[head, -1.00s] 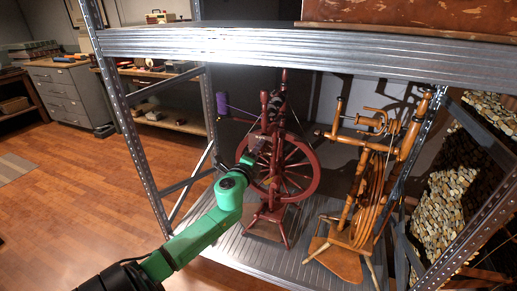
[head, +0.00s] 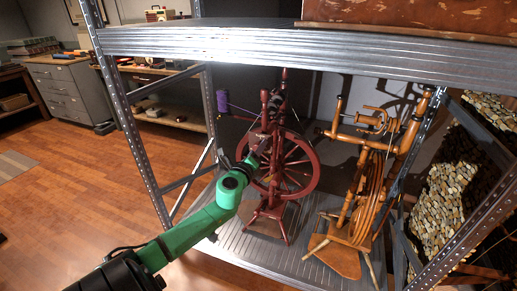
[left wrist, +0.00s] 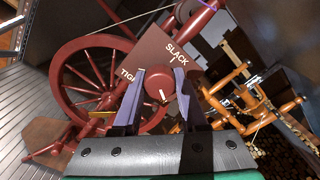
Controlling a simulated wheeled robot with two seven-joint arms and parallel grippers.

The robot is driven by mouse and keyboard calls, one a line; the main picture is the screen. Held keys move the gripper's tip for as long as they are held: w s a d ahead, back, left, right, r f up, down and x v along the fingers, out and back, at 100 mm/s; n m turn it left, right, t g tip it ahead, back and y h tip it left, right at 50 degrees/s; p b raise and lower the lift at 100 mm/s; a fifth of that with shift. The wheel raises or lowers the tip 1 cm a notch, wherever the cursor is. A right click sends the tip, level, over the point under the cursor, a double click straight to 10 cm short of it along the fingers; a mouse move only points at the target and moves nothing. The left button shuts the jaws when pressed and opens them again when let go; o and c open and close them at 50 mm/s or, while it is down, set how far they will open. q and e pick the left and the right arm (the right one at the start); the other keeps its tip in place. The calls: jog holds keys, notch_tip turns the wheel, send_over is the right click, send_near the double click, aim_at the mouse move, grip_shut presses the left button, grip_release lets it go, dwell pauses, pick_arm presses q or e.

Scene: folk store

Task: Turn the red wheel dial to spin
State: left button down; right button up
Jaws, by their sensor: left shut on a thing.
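The red spinning wheel (head: 309,186) stands upright on the metal shelf (head: 252,253); its spokes also show in the left wrist view (left wrist: 62,96). In the left wrist view, a round red dial (left wrist: 156,88) with a short white mark sits before a dark red plate (left wrist: 160,48) lettered "SLACK" and, partly covered, "TIG". My left gripper (left wrist: 158,78) has one finger on each side of the dial and is shut on it. In the head view, my left gripper (head: 262,148) reaches the front of the wheel and hides the dial. My right gripper is out of view.
A second, orange-brown spinning wheel (head: 366,190) stands to the right on the same shelf. A grey shelf board (head: 250,42) runs above. A perforated post (head: 133,125) stands left of my arm.

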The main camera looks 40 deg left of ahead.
pick_arm(q)
jog(key=shift+f, duration=0.1)
jog(key=shift+c, duration=2.2)
grip_release()
jog(key=b+v, duration=0.1)
jog(key=v, duration=1.3)
jog(key=shift+s, duration=0.25)
jog(key=shift+d, duration=0.15)
